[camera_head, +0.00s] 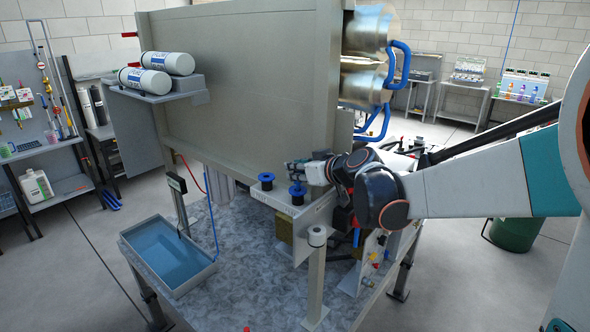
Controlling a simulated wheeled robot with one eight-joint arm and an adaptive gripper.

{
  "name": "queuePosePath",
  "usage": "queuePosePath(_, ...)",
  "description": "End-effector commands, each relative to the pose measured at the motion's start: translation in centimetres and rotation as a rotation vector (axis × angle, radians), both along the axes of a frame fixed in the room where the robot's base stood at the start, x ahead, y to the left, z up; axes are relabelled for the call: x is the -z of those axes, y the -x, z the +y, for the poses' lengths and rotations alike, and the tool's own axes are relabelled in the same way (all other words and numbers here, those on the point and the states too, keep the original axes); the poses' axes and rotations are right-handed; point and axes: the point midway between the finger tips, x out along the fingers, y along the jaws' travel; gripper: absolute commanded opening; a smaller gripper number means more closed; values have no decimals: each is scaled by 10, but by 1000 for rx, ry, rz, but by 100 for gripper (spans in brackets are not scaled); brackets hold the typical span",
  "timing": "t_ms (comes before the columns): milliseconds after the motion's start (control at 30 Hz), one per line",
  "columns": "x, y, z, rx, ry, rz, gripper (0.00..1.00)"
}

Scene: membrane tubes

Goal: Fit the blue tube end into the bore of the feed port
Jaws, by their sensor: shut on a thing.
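My gripper (301,171) reaches in from the right, low in front of the large grey cabinet. It is shut on a small blue piece, which looks like the blue tube end; the fingers hide most of it. Right below the fingertips is a dark blue round fitting (297,190) on a pale ledge. I cannot tell whether the held piece touches it. A second dark blue fitting (266,179) stands on the ledge just to the left. The feed port's bore cannot be made out, and I cannot tell which fitting is the feed port.
The grey cabinet (235,80) rises behind the ledge. Blue looped pipes (400,66) join metal cylinders at its right. A tray of blue liquid (170,250) sits at the table's left, beside a small post-mounted display (177,184). A pale post (316,275) stands in front of the ledge.

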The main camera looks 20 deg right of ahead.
Motion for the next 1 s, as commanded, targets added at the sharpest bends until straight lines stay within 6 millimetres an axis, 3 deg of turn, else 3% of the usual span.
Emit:
queuePosePath(267, 7, 0, 0, 0, 0, 0, 8)
queuePosePath(300, 6, 0, 0, 0, 0, 0, 28)
queuePosePath(367, 6, 0, 0, 0, 0, 0, 42)
queuePosePath(1000, 3, 6, -4, 4, 1, -1, 42)
